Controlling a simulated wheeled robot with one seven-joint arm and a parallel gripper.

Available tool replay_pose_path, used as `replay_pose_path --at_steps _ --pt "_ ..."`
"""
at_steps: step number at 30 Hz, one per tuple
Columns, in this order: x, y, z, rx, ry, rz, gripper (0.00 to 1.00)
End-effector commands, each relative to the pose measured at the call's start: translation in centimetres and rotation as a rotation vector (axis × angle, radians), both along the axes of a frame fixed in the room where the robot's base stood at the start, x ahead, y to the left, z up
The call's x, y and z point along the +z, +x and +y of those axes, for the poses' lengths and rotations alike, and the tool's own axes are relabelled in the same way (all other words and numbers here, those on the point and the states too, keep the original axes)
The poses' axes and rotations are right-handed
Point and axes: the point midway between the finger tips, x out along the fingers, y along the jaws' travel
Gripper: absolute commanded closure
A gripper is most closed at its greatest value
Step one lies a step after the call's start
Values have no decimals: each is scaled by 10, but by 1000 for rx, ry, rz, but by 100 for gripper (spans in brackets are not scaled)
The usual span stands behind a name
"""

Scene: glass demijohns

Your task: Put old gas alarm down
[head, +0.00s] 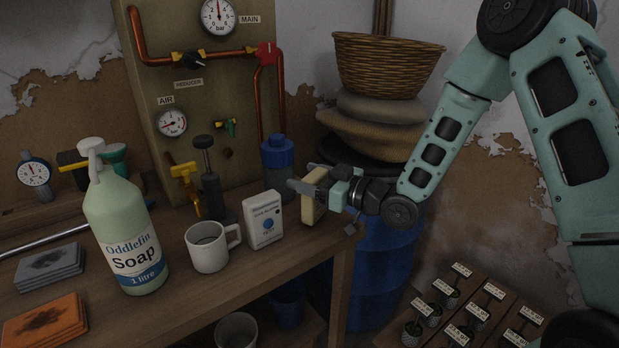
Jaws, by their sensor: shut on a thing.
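My gripper (310,182) is shut on a yellowed, cream box, which looks like the old gas alarm (311,208). It is at the right end of the wooden bench (215,284). I see the alarm mostly from its side, and its face is not readable. I cannot tell whether its bottom touches the bench.
A white mug (208,247) and a green soap jug (125,230) stand to the left. A blue-capped bottle (277,165) stands close behind my gripper. A blue drum (388,265) is beyond the bench's right edge. Labelled small pots (440,290) sit low at right.

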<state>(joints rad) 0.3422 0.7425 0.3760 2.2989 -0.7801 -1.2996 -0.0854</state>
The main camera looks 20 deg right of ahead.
Motion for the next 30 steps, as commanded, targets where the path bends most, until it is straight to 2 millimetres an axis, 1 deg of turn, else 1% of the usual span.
replay_pose_path --at_steps 6,16,22,23,24,25,30 --pt "-1 0 0 0 1 -1 60" --pt "-14 0 0 0 1 -1 60" --pt "-12 0 0 0 0 0 60" --pt "-12 0 0 0 0 0 27" --pt "-12 0 0 0 0 0 16" --pt "-12 0 0 0 0 0 8" --pt "-12 0 0 0 0 0 8"
